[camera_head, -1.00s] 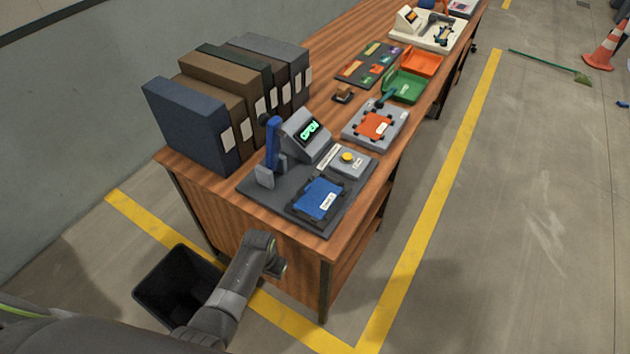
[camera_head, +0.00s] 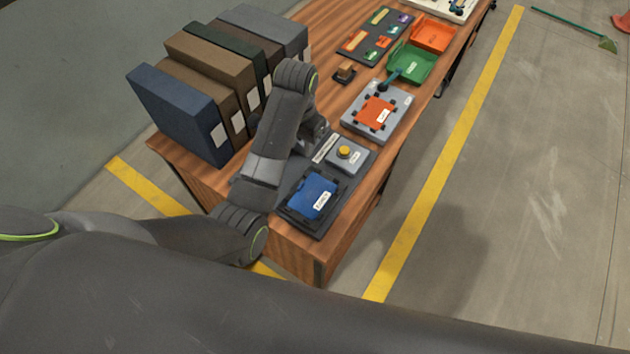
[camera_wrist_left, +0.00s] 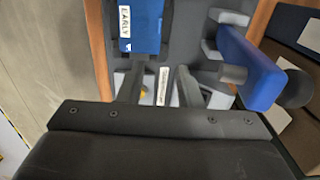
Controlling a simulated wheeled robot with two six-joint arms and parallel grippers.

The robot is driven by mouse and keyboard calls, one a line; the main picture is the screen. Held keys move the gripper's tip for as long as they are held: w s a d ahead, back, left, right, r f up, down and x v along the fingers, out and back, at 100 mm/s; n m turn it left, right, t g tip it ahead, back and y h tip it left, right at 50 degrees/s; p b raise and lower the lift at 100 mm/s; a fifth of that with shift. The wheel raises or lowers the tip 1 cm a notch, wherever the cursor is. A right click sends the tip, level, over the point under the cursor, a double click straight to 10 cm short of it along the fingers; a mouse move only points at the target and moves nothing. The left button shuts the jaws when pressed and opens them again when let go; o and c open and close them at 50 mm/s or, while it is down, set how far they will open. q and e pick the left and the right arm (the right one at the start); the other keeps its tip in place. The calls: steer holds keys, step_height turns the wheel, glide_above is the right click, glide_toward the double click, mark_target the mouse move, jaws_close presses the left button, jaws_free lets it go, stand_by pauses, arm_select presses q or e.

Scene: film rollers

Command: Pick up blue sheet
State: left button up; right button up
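The blue sheet (camera_head: 313,195) with a white label lies in a dark frame on the grey station at the near end of the table. It also shows at the top of the left wrist view (camera_wrist_left: 146,28), its label reading "EARLY". My left gripper (camera_head: 318,130) is over the station, behind the sheet in the head view and partly hidden by its own arm. In the left wrist view its two fingers (camera_wrist_left: 160,75) are apart with nothing held between them, and the sheet is ahead. My right gripper is not in view.
A blue lever (camera_wrist_left: 252,68) stands close on the right in the left wrist view; my arm hides it in the head view. A yellow button (camera_head: 345,152) is beside the sheet. Binders (camera_head: 180,115) stand at the left. An orange sheet (camera_head: 376,112) lies farther back.

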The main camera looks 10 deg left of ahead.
arm_select(q)
step_height(320, 180, down, 2)
steer(key=s+b, duration=0.1)
steer(key=b, duration=0.1)
steer(key=p, duration=0.2)
glide_above(301, 185)
step_height(301, 185, down, 7)
steer(key=shift+w+d+r, duration=0.1)
step_height(301, 185, down, 2)
steer(key=shift+f, duration=0.25)
steer(key=shift+f+p, duration=0.35)
steer(key=shift+f, duration=2.35)
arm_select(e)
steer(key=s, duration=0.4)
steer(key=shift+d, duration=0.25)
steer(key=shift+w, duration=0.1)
arm_select(q)
jaws_close()
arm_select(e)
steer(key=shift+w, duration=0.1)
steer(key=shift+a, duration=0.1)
